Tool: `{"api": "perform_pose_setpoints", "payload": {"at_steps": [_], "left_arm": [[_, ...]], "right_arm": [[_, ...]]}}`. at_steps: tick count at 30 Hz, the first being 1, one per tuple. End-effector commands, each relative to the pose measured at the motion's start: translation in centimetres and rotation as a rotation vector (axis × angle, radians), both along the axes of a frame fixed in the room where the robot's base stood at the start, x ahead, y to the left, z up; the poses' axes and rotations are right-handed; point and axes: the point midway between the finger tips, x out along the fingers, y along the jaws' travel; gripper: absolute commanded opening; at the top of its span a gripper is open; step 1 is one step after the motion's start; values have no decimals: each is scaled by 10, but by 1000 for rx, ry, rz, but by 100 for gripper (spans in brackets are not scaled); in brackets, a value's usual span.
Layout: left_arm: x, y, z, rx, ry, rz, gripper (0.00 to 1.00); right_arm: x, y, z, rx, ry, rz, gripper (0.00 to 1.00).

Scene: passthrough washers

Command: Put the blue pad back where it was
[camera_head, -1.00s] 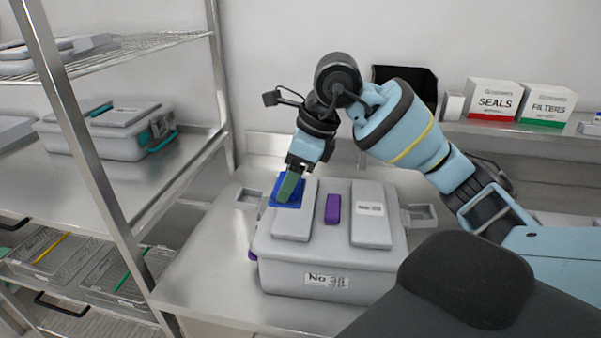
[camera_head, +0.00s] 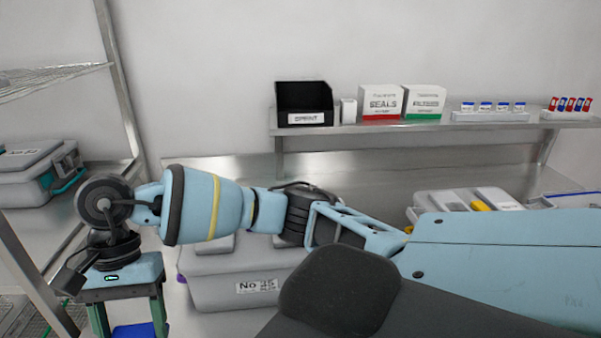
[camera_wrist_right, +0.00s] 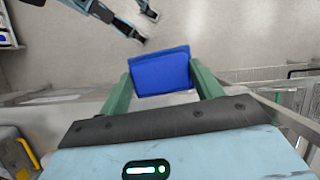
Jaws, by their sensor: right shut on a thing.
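The blue pad (camera_head: 135,330) is at the lower left of the head view, low in my right gripper (camera_head: 130,318). In the right wrist view the blue pad (camera_wrist_right: 160,73) sits between the two green fingers of my right gripper (camera_wrist_right: 162,80), which is shut on it. The pad is held in the air, away from the grey case (camera_head: 225,285) labelled "No" and a number. My right forearm hides most of that case's lid. My left gripper is not in view.
A metal rack (camera_head: 122,90) stands at the left with another grey case (camera_head: 40,175) on it. A wall shelf (camera_head: 400,126) holds a black bin (camera_head: 304,104), two white boxes and small vials. A light case with yellow parts (camera_head: 465,205) is at the right.

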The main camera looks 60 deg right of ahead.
Motion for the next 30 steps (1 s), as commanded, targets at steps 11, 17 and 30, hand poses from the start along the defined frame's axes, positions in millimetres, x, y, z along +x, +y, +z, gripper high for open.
{"api": "perform_pose_setpoints", "payload": {"at_steps": [11,17,30], "left_arm": [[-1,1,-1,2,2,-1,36],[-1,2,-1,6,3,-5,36],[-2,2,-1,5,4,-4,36]], "right_arm": [[-9,-46,-54,-6,2,612,43],[-10,-80,-68,-2,0,746,43],[-11,-89,-72,1,-2,778,43]]}}
